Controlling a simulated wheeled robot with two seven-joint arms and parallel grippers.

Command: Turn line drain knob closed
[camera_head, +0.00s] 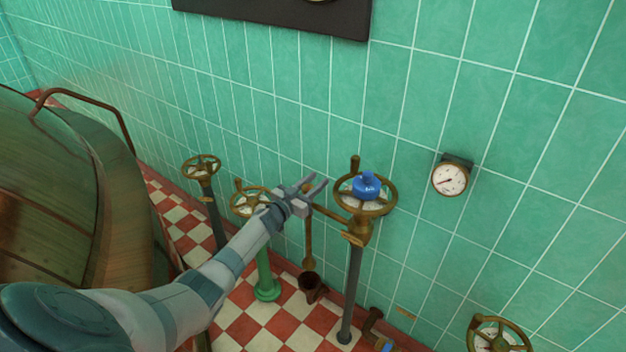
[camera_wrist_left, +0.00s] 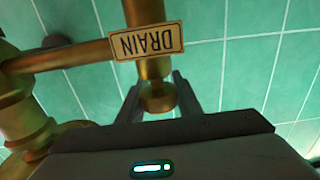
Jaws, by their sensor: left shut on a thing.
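My left gripper (camera_head: 316,184) reaches in from the left in the head view, at the small brass line between two handwheels. In the left wrist view, the drain knob (camera_wrist_left: 158,98) is a small brass piece between the two grey fingers, and the gripper is shut on it. A tan tag (camera_wrist_left: 147,40) reading DRAIN, upside down, hangs on the brass pipe just above the knob. In the head view the knob is mostly hidden by the gripper. The brass drain pipe (camera_head: 308,240) runs down below it. My right gripper is not in view.
A brass handwheel (camera_head: 388,190) with a blue knob (camera_head: 366,186) stands close right of the gripper. Another handwheel (camera_head: 236,204) on a green post (camera_head: 264,270) stands left. A gauge (camera_head: 450,179) is on the tiled wall. A large copper kettle (camera_head: 70,190) fills the left.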

